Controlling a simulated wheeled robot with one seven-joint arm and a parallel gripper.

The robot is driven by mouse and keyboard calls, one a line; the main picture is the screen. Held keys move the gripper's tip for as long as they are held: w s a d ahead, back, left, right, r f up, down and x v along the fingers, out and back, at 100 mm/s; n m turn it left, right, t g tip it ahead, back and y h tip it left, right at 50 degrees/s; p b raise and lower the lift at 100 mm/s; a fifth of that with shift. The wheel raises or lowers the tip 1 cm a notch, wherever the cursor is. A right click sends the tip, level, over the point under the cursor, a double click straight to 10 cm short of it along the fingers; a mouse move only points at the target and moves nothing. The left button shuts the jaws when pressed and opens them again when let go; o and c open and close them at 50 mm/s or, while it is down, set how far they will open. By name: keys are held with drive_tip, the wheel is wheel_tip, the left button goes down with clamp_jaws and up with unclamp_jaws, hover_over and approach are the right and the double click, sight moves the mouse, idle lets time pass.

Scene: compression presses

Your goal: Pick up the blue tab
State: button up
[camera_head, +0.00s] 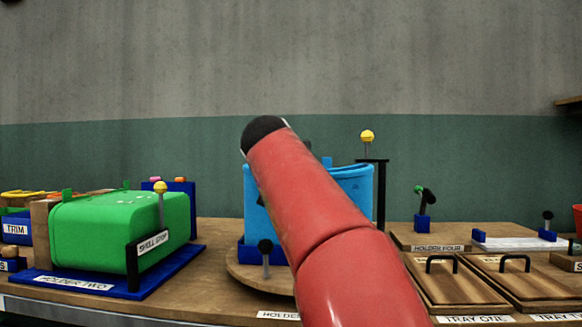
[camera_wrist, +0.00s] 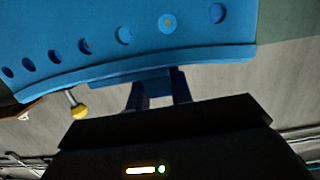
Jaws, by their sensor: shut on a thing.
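A tall blue curved shell (camera_head: 356,185) stands behind my red arm in the head view. It fills the top of the wrist view (camera_wrist: 110,30) with a row of round holes along it. A small blue tab (camera_wrist: 156,83) projects from its edge between my fingers. My gripper (camera_wrist: 159,95) is shut on that tab, with one dark finger on each side. In the head view my arm hides most of the gripper and part of the shell.
A yellow ball knob (camera_head: 367,136) on a thin stem stands by a black post right of the shell. A green box (camera_head: 120,230) sits on a blue base at the left. Wooden trays (camera_head: 520,282) with black handles lie at the right.

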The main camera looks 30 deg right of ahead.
wheel_tip(320, 180, up, 8)
drive_tip(key=p, duration=0.4)
clamp_jaws()
drive_tip(key=shift+r, duration=1)
